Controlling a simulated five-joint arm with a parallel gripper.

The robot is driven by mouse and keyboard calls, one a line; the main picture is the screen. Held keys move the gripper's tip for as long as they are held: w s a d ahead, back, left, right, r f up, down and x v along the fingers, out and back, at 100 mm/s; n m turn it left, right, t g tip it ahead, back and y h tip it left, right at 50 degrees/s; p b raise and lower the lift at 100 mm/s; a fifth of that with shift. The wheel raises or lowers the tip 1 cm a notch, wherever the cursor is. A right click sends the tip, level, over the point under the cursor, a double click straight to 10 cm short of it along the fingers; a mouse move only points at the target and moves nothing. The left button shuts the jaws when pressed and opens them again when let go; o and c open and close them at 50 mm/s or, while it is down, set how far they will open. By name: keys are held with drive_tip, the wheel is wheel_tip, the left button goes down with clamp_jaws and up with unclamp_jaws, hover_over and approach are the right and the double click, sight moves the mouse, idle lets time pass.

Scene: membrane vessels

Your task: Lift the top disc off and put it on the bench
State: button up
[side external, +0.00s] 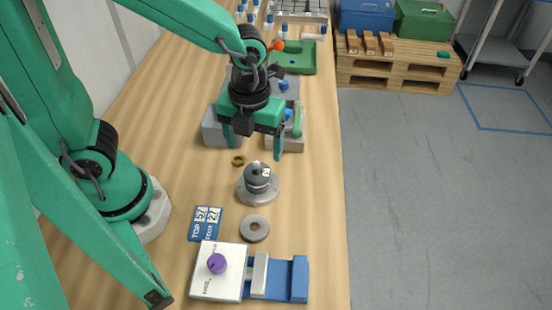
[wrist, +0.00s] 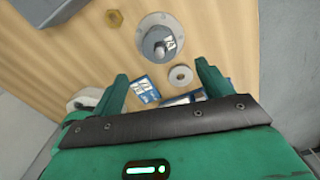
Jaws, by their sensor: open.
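A dark grey stack (side external: 257,172) with a small white label stands upright on a pale round flange (side external: 259,198) on the wooden bench (side external: 310,220). The stack also shows in the wrist view (wrist: 156,45), near the top centre, with a post at its middle. I cannot tell clearly where the top disc ends and the part below begins. My gripper (side external: 253,146) is open and empty, above and slightly behind the stack, apart from it. Its two green fingers (wrist: 163,78) show spread in the wrist view.
Grey bins (side external: 217,133) stand behind.

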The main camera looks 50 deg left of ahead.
sight(256, 164)
drive_tip(key=shift+f, duration=1.4)
drive_tip(key=shift+w+f, duration=0.1)
drive_tip(key=shift+f, duration=2.45)
drive_tip(key=c, duration=1.1)
drive_tip(key=shift+o, duration=0.2)
drive_tip(key=shift+r, duration=0.15)
drive_tip(key=shift+r, duration=4.9)
drive_tip(key=shift+r, duration=0.1)
drive_tip(key=shift+r, duration=1.35)
